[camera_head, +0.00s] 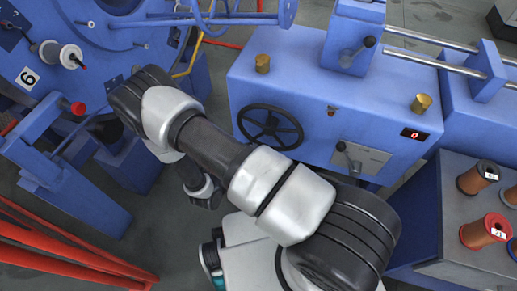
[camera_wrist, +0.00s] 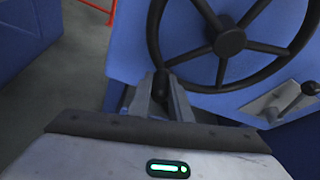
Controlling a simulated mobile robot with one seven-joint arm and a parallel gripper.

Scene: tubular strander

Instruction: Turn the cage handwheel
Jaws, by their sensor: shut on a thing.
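The black cage handwheel (camera_head: 270,127) has several spokes and stands on the front face of a blue machine cabinet, right of my arm in the head view. In the wrist view the handwheel (camera_wrist: 230,41) fills the upper right. My gripper (camera_wrist: 161,84) is at the lower left of its rim, with the two grey fingers shut around a small dark grip there. How deep the grip sits between the fingers is hard to see. In the head view my arm hides the gripper.
The cabinet (camera_head: 300,75) carries a lever (camera_head: 347,157) right of the wheel, a red display (camera_head: 414,134) and brass knobs. A blue strander frame (camera_head: 75,180) and red rails (camera_head: 70,255) stand left. A bench with copper spools (camera_head: 484,231) stands right.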

